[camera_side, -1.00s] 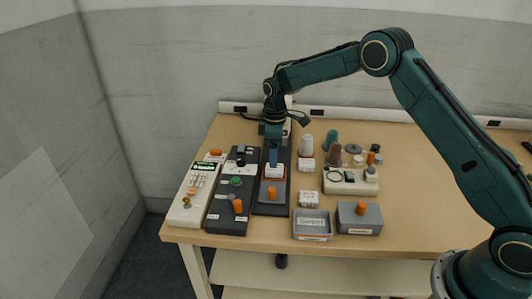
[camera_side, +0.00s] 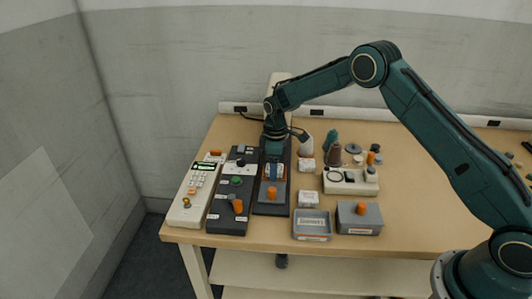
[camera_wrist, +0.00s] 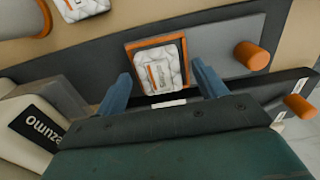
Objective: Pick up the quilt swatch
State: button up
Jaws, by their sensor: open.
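The quilt swatch (camera_wrist: 158,72) is a white quilted square with a small printed label. It lies inside an orange frame (camera_wrist: 130,48) on the dark machine bed; in the side view the swatch (camera_side: 279,172) is mostly hidden by my gripper. My gripper (camera_wrist: 160,86) is open and empty, its two blue fingers on either side of the swatch's near part, apart from each other. In the side view my gripper (camera_side: 273,173) is low over the frame. I cannot tell how far the fingertips are above the swatch.
An orange knob (camera_side: 272,193) rises in front of the frame. Left stand a dark control box (camera_side: 226,212) and a cream keypad unit (camera_side: 187,208). Right are white pads (camera_side: 308,199), a grey tray (camera_side: 312,237), a grey box (camera_side: 360,222) and a cream block (camera_side: 348,187) with spools behind.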

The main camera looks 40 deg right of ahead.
jog(key=c, duration=1.1)
jog(key=shift+r, duration=0.15)
jog(key=shift+c, duration=0.2)
notch_tip(320, 180, up, 20)
dwell(0.5)
